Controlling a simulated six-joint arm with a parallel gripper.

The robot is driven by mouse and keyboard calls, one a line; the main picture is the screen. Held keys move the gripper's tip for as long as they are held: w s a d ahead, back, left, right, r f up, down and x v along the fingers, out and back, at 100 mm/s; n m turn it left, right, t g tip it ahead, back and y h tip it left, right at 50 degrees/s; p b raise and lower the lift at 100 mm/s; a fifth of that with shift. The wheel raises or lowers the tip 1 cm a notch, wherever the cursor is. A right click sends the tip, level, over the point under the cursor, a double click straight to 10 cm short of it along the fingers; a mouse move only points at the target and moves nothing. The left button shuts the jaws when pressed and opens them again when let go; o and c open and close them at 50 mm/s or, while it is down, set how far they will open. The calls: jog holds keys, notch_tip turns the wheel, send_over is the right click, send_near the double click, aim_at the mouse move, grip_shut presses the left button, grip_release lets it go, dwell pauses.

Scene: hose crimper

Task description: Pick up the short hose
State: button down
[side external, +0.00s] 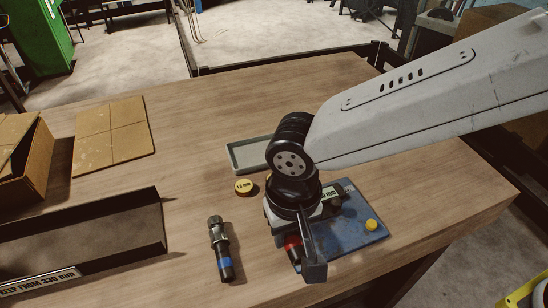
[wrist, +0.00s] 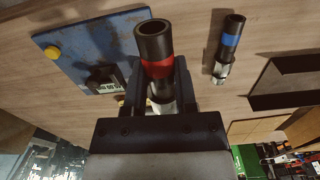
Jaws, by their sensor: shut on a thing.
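A black hose piece with a red band (wrist: 158,67) and a metal fitting is between my gripper's fingers in the wrist view. My gripper (wrist: 157,82) is shut on it. In the side view my gripper (side external: 303,254) is low over the blue plate's left side, and only a red and dark part of the hose (side external: 292,245) shows. A second hose piece with a blue band (side external: 223,263) and a metal fitting lies on the table to the left, apart from my gripper. It also shows in the wrist view (wrist: 229,40). I cannot tell whether the held hose touches the plate.
The blue plate (side external: 360,238) carries a yellow knob (side external: 371,225) and a small display. A yellow disc (side external: 244,186) and a grey-green tray (side external: 240,156) are behind. A dark open bin (side external: 100,232), an open cardboard box (side external: 22,165) and flat cardboard (side external: 112,135) are left.

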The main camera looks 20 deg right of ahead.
jog(key=s+d+r, duration=0.3)
jog(key=s+d, duration=0.1)
jog(key=s, duration=0.1)
jog(key=shift+s+d, duration=0.15)
jog(key=shift+d, duration=0.25)
jog(key=shift+r, duration=0.1)
dwell(0.4)
send_over(313, 238)
notch_tip(313, 238, down, 2)
jog(key=shift+f, duration=0.2)
jog(key=shift+f, duration=0.15)
jog(key=shift+f, duration=3.75)
jog(key=shift+f, duration=0.5)
dwell(0.4)
